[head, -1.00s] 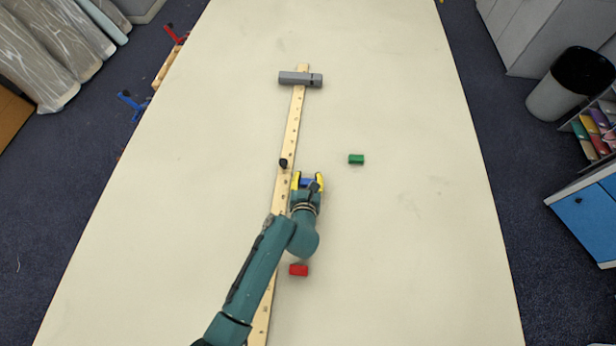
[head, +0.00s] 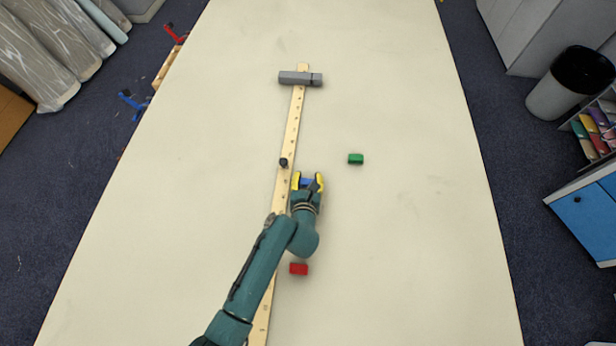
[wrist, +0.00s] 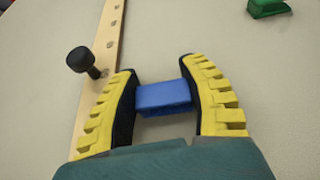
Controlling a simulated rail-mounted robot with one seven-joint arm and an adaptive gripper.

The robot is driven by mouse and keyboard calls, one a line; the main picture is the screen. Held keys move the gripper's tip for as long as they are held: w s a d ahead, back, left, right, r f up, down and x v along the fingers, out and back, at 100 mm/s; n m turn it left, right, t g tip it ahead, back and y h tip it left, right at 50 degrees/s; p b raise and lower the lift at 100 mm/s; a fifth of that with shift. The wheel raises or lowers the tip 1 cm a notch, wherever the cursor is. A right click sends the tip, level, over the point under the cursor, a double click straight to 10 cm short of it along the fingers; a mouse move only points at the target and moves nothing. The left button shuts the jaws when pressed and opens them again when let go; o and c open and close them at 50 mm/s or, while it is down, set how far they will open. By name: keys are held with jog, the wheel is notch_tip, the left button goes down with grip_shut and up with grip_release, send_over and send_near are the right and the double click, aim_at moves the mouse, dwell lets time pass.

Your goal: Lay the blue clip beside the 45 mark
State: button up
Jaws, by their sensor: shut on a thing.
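The blue clip (wrist: 164,97) is between the yellow fingers of my gripper (wrist: 165,92) in the wrist view. My gripper (head: 307,182) is shut on it, just right of the wooden ruler (head: 293,128) in the head view. The ruler runs lengthwise along the table and shows in the wrist view (wrist: 101,50) with the left finger beside or over its edge. Its numbers are too small to read. A black knob (head: 283,162) stands at the ruler, a little beyond my gripper; it also shows in the wrist view (wrist: 82,61). I cannot tell whether the clip touches the cloth.
A green clip (head: 356,159) lies right of the ruler, beyond my gripper. A red clip (head: 299,269) lies nearer, beside my arm. A grey block (head: 295,79) lies across the ruler's far end. The table's right side (head: 420,230) is clear.

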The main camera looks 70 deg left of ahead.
jog(key=o, duration=0.8)
jog(key=shift+o, duration=0.2)
jog(key=v, duration=1.2)
